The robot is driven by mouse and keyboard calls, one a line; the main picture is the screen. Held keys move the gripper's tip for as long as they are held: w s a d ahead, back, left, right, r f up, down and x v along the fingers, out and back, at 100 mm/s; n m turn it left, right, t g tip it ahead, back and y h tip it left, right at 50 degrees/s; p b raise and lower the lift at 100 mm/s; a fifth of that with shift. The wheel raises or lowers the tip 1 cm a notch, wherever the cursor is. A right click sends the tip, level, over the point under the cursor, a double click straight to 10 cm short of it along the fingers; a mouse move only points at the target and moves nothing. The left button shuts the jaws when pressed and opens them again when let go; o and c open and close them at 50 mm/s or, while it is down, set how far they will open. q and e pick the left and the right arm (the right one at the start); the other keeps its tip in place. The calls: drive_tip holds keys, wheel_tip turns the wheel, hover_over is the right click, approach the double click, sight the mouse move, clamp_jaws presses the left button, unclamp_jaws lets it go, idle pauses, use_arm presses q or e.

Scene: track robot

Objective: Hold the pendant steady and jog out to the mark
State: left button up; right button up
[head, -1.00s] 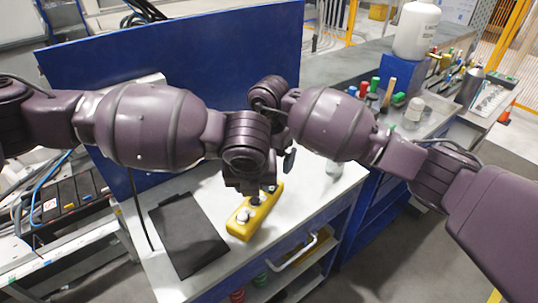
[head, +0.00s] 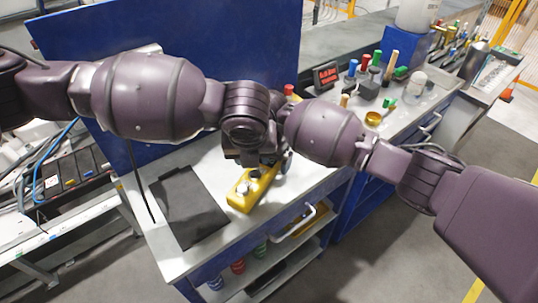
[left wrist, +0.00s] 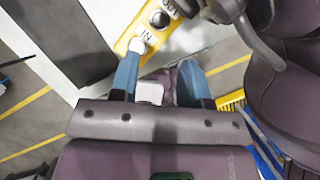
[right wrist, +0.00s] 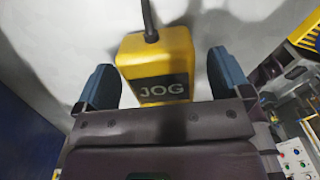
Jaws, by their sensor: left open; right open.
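The yellow pendant (head: 248,190) lies at the front of the white bench top, beside a dark mat. In the left wrist view, the pendant (left wrist: 160,22) shows a white button (left wrist: 138,45) by the letters "IN" and a black button. My left gripper (left wrist: 158,78) is open, its left fingertip close to the white button; whether it touches is unclear. In the right wrist view, the pendant's end (right wrist: 158,65), labelled JOG with a black cable, stands between the blue fingers of my right gripper (right wrist: 160,82), which is open. In the head view, my arms hide most of both grippers.
The dark mat (head: 188,205) lies left of the pendant. A blue panel (head: 200,40) stands behind. A small display with red figures (head: 326,76) and several coloured-capped items stand on the bench at the back right.

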drive_tip(key=c, duration=1.3)
use_arm(q)
clamp_jaws()
use_arm(e)
drive_tip(key=shift+c, duration=0.4)
idle(0.5)
